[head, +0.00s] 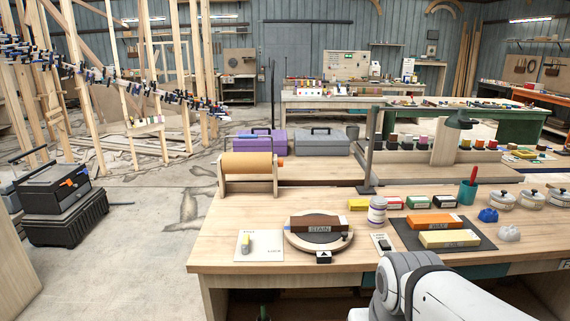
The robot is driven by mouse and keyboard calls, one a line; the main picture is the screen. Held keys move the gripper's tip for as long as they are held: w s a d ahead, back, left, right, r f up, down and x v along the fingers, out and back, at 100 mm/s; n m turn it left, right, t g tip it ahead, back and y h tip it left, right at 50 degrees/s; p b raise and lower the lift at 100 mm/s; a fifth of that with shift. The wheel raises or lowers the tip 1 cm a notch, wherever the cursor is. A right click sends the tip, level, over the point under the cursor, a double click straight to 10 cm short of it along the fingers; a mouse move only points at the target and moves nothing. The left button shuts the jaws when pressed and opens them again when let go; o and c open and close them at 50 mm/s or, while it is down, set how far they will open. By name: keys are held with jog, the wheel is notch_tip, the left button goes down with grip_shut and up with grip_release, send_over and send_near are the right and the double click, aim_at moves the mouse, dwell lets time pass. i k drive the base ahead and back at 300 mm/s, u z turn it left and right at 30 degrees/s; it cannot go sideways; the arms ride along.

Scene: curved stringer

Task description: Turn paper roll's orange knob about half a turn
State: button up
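The paper roll (246,163) is a brown roll held in a pale wooden stand at the back left of the workbench. Its small orange knob (281,162) sticks out at the roll's right end. My white and grey arm shows at the bottom right of the head view, in front of the bench's front edge. It is well apart from the roll. My gripper is outside the view. No hand or tool touches the knob.
The workbench (225,230) carries a round turntable (300,243) with a block labelled STAIN, a white card (259,246), a jar (377,210) and a dark mat (404,234) with blocks. A dark post (369,160) stands right of the roll. Toolboxes (322,141) sit behind. Bare wood lies between roll and turntable.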

aim_at(253, 163)
jog(key=z, duration=0.05)
jog(key=i, duration=1.65)
jog(key=u, duration=0.1)
